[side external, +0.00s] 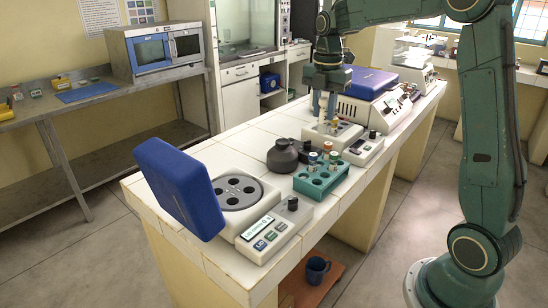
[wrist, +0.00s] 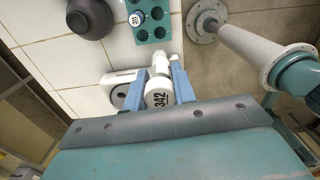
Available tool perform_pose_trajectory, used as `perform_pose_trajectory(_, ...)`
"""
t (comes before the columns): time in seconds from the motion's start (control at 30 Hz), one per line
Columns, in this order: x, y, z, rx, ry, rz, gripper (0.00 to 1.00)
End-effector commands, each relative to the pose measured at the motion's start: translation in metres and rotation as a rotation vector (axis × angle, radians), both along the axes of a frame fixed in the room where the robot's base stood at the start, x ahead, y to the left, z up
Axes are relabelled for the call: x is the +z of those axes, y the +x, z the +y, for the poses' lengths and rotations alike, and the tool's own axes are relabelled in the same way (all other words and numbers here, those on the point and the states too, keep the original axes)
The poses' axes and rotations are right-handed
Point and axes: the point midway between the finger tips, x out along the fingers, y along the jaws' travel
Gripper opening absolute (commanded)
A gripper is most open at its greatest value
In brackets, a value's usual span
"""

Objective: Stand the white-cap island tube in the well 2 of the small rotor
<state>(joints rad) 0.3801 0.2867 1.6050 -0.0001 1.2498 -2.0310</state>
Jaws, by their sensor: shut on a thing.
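My gripper (side external: 325,92) is shut on a white-cap tube, held upright above the small grey-topped device (side external: 318,132) on the bench. The tube's white cap, marked 342 (wrist: 158,98), sits between my blue fingers (wrist: 162,84) in the wrist view. A white device with a dark round opening (wrist: 121,96) shows beside the fingers. A grey rotor (side external: 238,191) with several dark wells lies in the open, blue-lidded centrifuge at the front. I cannot tell the well numbers. Whether the tube's lower end touches the device below is unclear.
A teal rack (side external: 316,183) with several capped tubes stands between the centrifuge and my gripper; it also shows in the wrist view (wrist: 151,36). A dark round vessel (side external: 282,156) stands beside it. The raised blue lid (side external: 180,187) is at left. A larger blue-lidded machine (side external: 362,112) stands behind.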

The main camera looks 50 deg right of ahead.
Motion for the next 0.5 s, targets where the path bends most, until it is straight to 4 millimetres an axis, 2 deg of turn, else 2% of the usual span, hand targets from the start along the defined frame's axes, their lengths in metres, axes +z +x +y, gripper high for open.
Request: perform_pose_trajectory(0.5, -0.0013, 0.0030, 0.0031, 0.011, 0.000, 0.000, 0.04)
